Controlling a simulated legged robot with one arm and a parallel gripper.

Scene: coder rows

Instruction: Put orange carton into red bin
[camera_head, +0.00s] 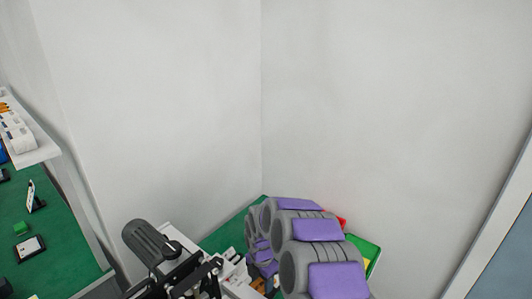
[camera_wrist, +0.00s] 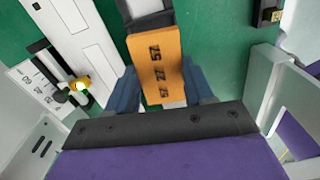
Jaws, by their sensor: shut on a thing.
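The orange carton (camera_wrist: 154,50) has dark printed marks and sits between the two blue fingers of my gripper (camera_wrist: 163,88) in the wrist view. My gripper is shut on it, above a green surface (camera_wrist: 214,28). In the head view my purple and grey arm hides the gripper and most of the area around it. A small red piece (camera_head: 341,222) shows behind my arm in the head view. It may be part of the red bin, but too little shows to tell.
A green and yellow object (camera_head: 366,250) is partly hidden right of my arm. White equipment (camera_wrist: 85,30) lies left of the carton, with a small yellow part (camera_wrist: 79,86). A dark block (camera_wrist: 267,13) is at upper right. White walls (camera_head: 170,110) close off the back.

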